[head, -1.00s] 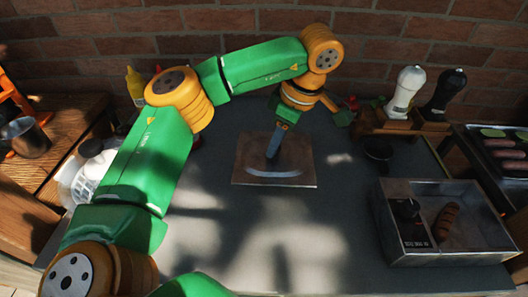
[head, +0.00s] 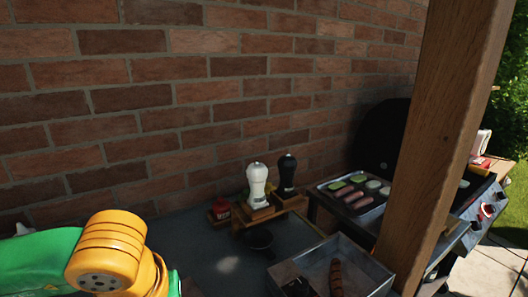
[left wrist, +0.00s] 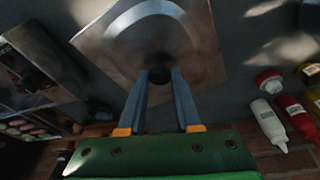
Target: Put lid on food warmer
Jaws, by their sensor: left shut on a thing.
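The lid (left wrist: 196,22) is a square metal plate with a dark knob (left wrist: 160,75). My left gripper (left wrist: 160,77) is shut on the knob in the left wrist view. I cannot tell whether the lid touches the table. The food warmer (head: 374,268) is an open metal box at the bottom right of the head view, with a sausage (head: 336,279) inside; its lower part is cut off. In the head view my left arm shows at the lower left, but its gripper is out of frame. My right gripper is in neither view.
A white shaker (head: 257,186) and a black shaker (head: 287,176) stand in a wooden rack behind the warmer. A food tray (head: 328,190), grill and wooden post (head: 431,130) are at the right. Bottles (left wrist: 268,122) show in the wrist view.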

